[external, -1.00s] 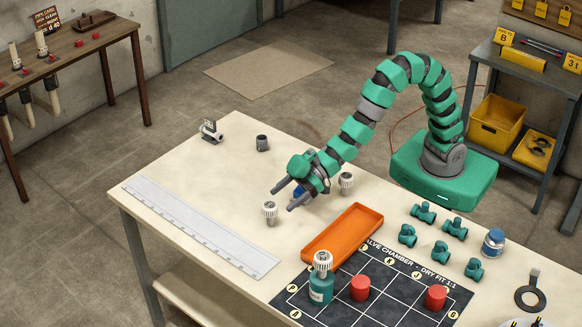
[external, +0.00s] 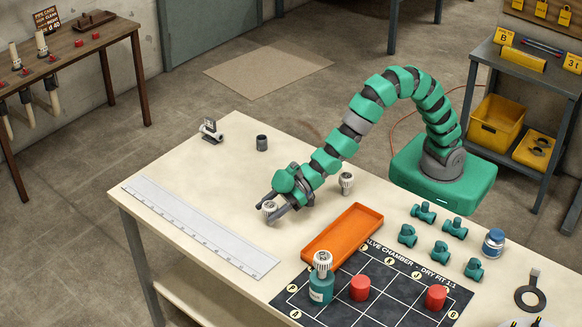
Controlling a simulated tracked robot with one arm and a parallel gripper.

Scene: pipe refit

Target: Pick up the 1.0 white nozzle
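A white ribbed nozzle (external: 269,208) stands on the pale table left of the orange tray; its size marking is too small to read. My gripper (external: 266,212) is low over the table with its two dark fingers on either side of this nozzle. I cannot tell whether the fingers press on it. A second white nozzle (external: 346,180) stands behind and to the right of my gripper. A third white nozzle (external: 323,261) sits on top of a teal bottle (external: 321,288) on the dark grid mat.
An orange tray (external: 318,250) lies right of my gripper. The mat (external: 387,298) holds red cylinders (external: 360,288). Teal fittings (external: 407,235) stand at the right. A long ruler (external: 200,228) lies along the left edge. A dark grey cup (external: 262,143) stands at the back.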

